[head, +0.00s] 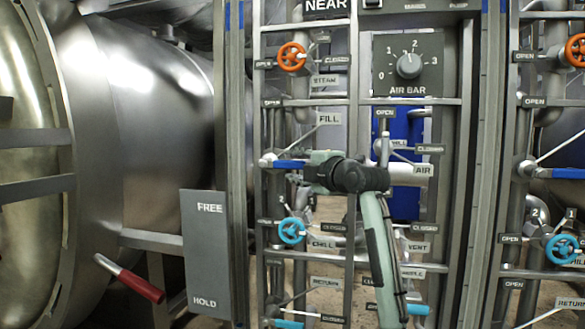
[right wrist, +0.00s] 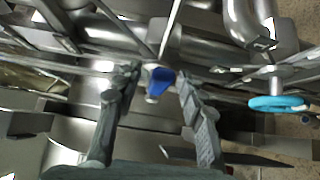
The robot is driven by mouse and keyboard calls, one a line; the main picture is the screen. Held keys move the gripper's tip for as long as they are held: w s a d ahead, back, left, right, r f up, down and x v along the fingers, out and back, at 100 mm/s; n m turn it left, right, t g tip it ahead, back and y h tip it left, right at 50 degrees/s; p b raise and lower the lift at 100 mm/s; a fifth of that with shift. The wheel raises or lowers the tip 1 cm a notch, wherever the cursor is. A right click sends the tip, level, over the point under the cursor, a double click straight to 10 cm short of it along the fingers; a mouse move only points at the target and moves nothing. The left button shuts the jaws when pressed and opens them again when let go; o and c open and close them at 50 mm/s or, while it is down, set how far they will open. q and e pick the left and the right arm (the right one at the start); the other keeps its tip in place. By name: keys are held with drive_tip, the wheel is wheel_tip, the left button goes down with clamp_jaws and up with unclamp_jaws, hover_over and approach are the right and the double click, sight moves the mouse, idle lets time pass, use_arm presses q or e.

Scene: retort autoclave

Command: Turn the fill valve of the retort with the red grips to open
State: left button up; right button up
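The retort (head: 150,130) with a red grip (head: 141,286) on its lever stands at the left. On the pipe panel beside it, under the FILL label (head: 328,118), the fill valve's blue lever (head: 289,164) lies about level, pointing right from its stem. An OPEN label (head: 272,103) sits above it. My right gripper (head: 314,168) is at the lever's free end. In the right wrist view, the fingers (right wrist: 157,74) are spread apart with the blue lever (right wrist: 161,80) end-on between them, gaps showing on both sides. My left gripper is out of view.
An orange handwheel (head: 292,57) is above and a cyan handwheel (head: 292,230) below the lever. The AIR BAR dial (head: 408,66) is upper right. Panel rails and pipes crowd my right gripper. A similar panel with another blue lever (head: 567,173) stands at the right edge.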

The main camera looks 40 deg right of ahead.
drive_tip(key=shift+w, duration=0.4)
clamp_jaws()
